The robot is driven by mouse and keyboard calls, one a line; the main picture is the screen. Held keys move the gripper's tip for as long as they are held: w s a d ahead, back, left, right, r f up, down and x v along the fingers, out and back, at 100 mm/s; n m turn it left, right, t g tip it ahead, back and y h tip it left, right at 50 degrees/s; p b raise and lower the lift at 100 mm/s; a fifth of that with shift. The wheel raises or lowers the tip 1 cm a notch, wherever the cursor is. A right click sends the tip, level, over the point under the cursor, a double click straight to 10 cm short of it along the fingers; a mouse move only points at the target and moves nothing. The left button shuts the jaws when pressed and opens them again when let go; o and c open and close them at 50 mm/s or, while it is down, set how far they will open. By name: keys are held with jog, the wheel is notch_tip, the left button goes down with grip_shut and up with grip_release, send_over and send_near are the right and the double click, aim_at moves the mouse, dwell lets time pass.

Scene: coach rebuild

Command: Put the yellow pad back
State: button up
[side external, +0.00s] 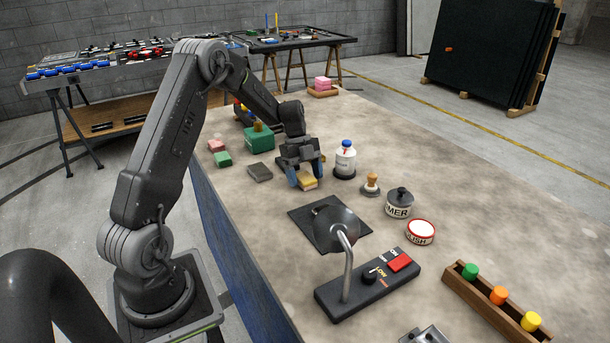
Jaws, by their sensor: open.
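The yellow pad (308,184) lies on the table below my gripper, partly hidden by it. My gripper (306,176) points down with its two blue-tipped fingers apart, one on each side of the pad or close to it. Whether the fingers touch the pad cannot be told from this view. A grey-brown pad (260,172) lies to the left, with a green pad (222,159) and a pink pad (216,145) farther left.
A white bottle (345,160) stands close right of my gripper. A wooden-handled stamp-like tool (372,183), a lidded pot (399,204) and a red-rimmed tin (420,232) stand farther right. A green box (259,138) is behind. A dark mat (312,226) and switch box (368,286) lie in front.

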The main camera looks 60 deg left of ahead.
jog(key=v, duration=1.1)
jog(key=s+d+r+n+y, duration=0.2)
jog(key=d+r+n, duration=0.2)
jog(key=d+r, duration=0.35)
jog(key=s+d+r+n+t+y, duration=0.1)
jog(key=s+d+r+n, duration=0.15)
jog(key=d, duration=0.25)
jog(key=s+d+r+n+t+y, duration=0.1)
jog(key=s+d+n, duration=0.15)
jog(key=d, duration=0.35)
jog(key=s+d+f+n+t, duration=0.1)
jog(key=s+d+n, duration=0.3)
jog(key=s, duration=0.3)
jog(key=s+d+f+n+t, duration=0.1)
jog(key=s+d+n+t, duration=0.1)
jog(key=s+d+n, duration=0.3)
jog(key=shift+s+d+t+y, duration=0.3)
jog(key=shift+s, duration=1.05)
